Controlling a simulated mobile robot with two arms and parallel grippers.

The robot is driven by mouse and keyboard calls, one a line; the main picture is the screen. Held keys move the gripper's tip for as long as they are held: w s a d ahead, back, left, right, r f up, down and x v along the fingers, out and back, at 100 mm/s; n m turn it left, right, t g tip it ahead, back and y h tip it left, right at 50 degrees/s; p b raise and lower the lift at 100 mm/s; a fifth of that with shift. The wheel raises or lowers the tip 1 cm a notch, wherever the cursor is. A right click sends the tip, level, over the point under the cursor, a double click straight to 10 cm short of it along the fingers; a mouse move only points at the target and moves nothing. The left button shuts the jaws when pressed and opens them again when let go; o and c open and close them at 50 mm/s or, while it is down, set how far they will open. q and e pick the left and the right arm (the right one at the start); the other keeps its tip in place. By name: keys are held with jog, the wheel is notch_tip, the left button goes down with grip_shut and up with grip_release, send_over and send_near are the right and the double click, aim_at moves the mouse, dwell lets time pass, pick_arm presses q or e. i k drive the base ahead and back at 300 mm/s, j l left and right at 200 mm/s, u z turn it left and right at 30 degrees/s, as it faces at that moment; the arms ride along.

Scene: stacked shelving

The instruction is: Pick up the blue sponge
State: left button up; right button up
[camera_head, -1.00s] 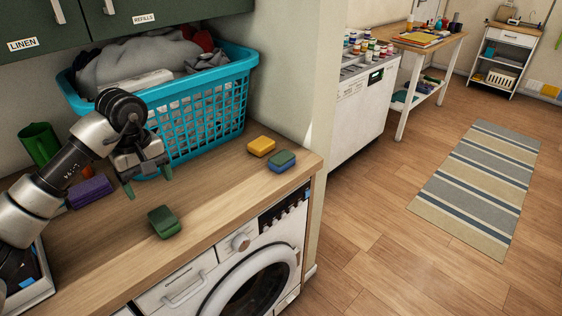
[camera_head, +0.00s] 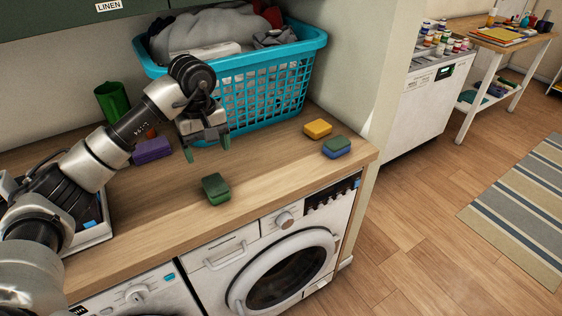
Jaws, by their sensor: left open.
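The blue sponge (camera_head: 336,148) lies at the right end of the wooden counter (camera_head: 270,178); its top layer is dark green and its lower part is blue. My left gripper (camera_head: 207,150) hangs over the counter in front of the laundry basket, pointing down. It is open and empty, well to the left of the blue sponge. A yellow sponge (camera_head: 318,129) lies just behind and left of the blue one. A green sponge (camera_head: 215,188) lies near the front edge. A purple sponge (camera_head: 153,150) lies left of my gripper. My right gripper is not in view.
A turquoise laundry basket (camera_head: 262,90) full of clothes stands at the back of the counter, against the wall. A washing machine (camera_head: 285,265) is under the counter. Counter between green and blue sponges is clear.

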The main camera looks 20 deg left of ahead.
aim_at(335, 148)
jog(key=i+l, duration=0.3)
jog(key=l, duration=0.15)
jog(key=i+l, duration=0.25)
jog(key=l, duration=0.15)
jog(key=i+l, duration=0.3)
jog(key=l, duration=0.15)
